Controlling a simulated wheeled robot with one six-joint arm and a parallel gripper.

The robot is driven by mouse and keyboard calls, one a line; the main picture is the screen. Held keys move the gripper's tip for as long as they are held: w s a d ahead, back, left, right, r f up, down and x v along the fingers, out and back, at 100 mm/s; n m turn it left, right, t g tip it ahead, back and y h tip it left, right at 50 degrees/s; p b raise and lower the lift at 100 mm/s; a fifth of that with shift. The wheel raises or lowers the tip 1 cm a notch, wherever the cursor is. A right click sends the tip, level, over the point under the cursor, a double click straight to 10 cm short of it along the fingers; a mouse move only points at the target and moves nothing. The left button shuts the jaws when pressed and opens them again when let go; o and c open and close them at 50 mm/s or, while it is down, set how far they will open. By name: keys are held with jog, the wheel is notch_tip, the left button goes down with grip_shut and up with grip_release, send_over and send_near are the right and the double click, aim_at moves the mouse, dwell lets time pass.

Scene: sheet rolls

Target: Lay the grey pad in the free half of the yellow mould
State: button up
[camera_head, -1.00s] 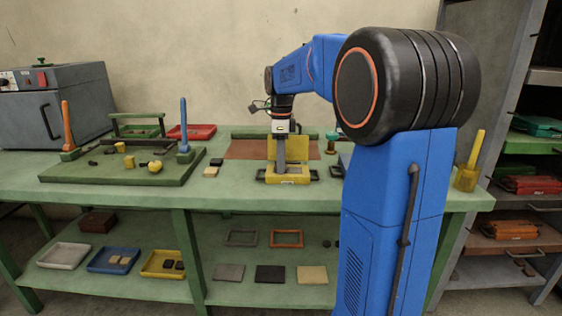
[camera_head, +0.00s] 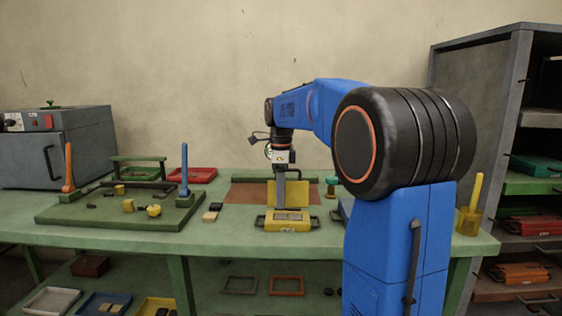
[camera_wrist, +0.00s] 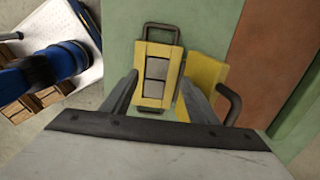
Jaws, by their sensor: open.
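The yellow mould (camera_head: 287,224) lies open on the green bench, its yellow lid (camera_head: 290,194) standing up behind it. In the wrist view the mould (camera_wrist: 144,76) shows two grey squares side by side, an upper one (camera_wrist: 157,68) and a lower one (camera_wrist: 152,88). One looks like the grey pad, but I cannot tell which is pad and which is bare floor. My gripper (camera_wrist: 159,80) is open, its fingers either side of the mould in the picture and nothing held between them. In the head view my gripper (camera_head: 280,203) hangs above the mould.
A brown mat (camera_head: 245,194) lies behind the mould. Small dark and pale blocks (camera_head: 211,216) lie to its left, beside a green board (camera_head: 110,216) with posts. A green spool (camera_head: 332,187) and a yellow cup (camera_head: 469,222) stand to the right.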

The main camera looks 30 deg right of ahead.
notch_tip(320, 180, up, 13)
dwell(0.3)
dwell(0.8)
jog(key=s+a+f+n+t, duration=0.1)
jog(key=s+a+f+n, duration=0.4)
jog(key=s+f+n, duration=0.3)
jog(key=s+a+f+n+t, duration=0.2)
jog(key=s+a+f+n, duration=0.3)
jog(key=s+f+n, duration=0.3)
jog(key=s+a+f+n+t, duration=0.1)
jog(key=s+a+f+n, duration=0.4)
jog(key=s+f+n, duration=0.3)
jog(key=s+f, duration=0.3)
jog(key=s, duration=0.3)
jog(key=shift+a+f+n+t, duration=0.25)
jog(key=shift+a+n+t, duration=0.15)
jog(key=shift+s, duration=0.1)
